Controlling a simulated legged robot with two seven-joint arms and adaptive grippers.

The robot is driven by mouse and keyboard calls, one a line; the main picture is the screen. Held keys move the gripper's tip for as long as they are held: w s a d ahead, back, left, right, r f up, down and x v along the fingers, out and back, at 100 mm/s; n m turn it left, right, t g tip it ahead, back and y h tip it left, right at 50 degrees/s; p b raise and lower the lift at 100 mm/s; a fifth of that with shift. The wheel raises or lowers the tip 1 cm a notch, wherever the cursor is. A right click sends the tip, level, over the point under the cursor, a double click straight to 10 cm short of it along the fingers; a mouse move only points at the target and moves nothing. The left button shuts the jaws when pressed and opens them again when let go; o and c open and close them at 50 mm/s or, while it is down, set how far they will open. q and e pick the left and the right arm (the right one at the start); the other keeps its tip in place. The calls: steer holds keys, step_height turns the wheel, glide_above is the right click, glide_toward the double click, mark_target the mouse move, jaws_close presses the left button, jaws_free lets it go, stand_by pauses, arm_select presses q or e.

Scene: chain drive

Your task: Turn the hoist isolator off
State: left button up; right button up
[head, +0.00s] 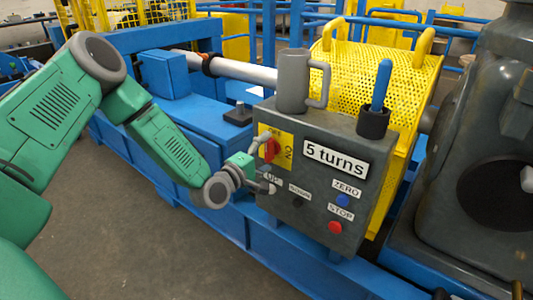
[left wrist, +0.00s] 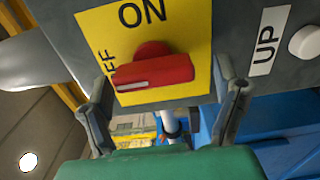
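The isolator is a red knob (head: 270,150) on a yellow plate (head: 287,158) at the upper left of the grey control box (head: 345,150). In the left wrist view the red knob (left wrist: 155,73) lies crosswise. Its white line is at the left end, on the side of the partly cut OFF label; ON is printed above it. My left gripper (head: 263,167) is at the plate. In the wrist view its fingers (left wrist: 165,105) stand apart, one beyond each end of the knob, with visible gaps. My right gripper is not in view.
The box face also has an UP button (left wrist: 306,43), a blue ZERO button (head: 343,200) and a red STOP button (head: 335,227). A grey mug (head: 292,82) and a holder (head: 373,122) with a blue-handled tool stand on top. A yellow mesh guard (head: 385,75) is behind.

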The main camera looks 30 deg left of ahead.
arm_select(q)
steer(key=shift+s, duration=0.1)
steer(key=s+a, duration=0.1)
steer(key=s, duration=1)
steer(key=shift+s, duration=0.4)
